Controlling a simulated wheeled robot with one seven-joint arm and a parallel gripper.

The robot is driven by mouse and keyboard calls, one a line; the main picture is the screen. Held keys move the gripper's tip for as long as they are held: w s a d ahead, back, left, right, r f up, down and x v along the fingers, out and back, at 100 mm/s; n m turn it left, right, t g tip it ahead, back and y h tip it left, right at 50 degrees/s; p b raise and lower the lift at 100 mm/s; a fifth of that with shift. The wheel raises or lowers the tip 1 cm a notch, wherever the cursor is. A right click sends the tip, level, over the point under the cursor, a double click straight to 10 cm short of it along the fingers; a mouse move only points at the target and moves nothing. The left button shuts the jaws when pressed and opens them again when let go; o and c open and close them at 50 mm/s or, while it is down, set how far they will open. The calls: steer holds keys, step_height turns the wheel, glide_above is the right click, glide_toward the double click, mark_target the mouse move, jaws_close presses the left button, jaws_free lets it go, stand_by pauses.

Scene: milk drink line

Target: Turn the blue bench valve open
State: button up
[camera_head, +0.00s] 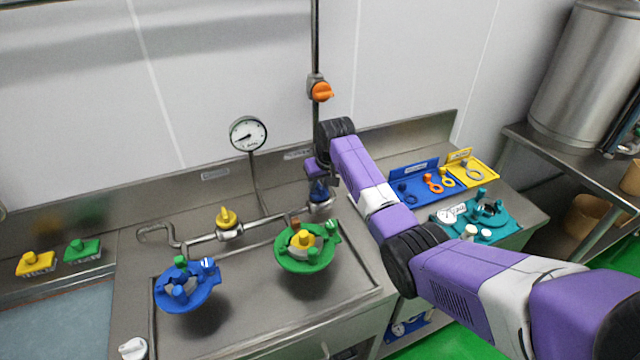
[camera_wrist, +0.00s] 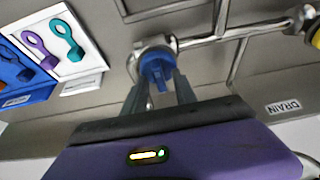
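The blue bench valve (camera_head: 319,192) sits on the steel pipe at the back of the bench, partly hidden by my gripper (camera_head: 320,184). In the wrist view its blue knob (camera_wrist: 157,70) has a narrow grip bar pointing towards me. My gripper (camera_wrist: 161,88) has its two fingers apart, one on each side of this bar. Gaps show between the bar and the fingers, so it appears open. Whether the tips touch the knob's round base, I cannot tell.
A yellow valve (camera_head: 228,218) is on the same pipe, and an orange valve (camera_head: 321,92) is on the wall pipe. A gauge (camera_head: 248,134) stands behind. Blue (camera_head: 187,287) and green (camera_head: 305,250) fixtures stand in front. A blue tray (camera_head: 412,174) lies to the right.

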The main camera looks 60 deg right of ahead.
jaws_close()
steer(key=shift+n, duration=0.3)
steer(key=n+y, duration=0.1)
steer(key=n, duration=0.1)
steer(key=n+b, duration=0.1)
steer(key=n, duration=0.1)
steer(key=shift+d+f+t+y, duration=0.2)
steer(key=shift+t+y, duration=0.1)
steer(key=shift+y, duration=0.1)
steer(key=n+y+b, duration=0.1)
steer(key=n+b, duration=0.2)
steer(key=n, duration=0.1)
steer(key=shift+d, duration=0.1)
steer(key=n+y+b, duration=0.1)
steer(key=n+b, duration=0.1)
steer(key=b, duration=0.1)
steer(key=n+g+y+b, duration=0.1)
steer(key=n+b, duration=0.2)
steer(key=b, duration=0.1)
steer(key=shift+d+f, duration=0.1)
steer(key=shift+f, duration=0.05)
steer(key=n+y+b, duration=0.1)
steer(key=n+b, duration=0.2)
steer(key=b, duration=0.3)
steer(key=shift+g, duration=0.3)
steer(key=shift+r+n+g+b, duration=0.3)
steer(key=shift+n+b, duration=0.5)
steer(key=shift+b, duration=0.9)
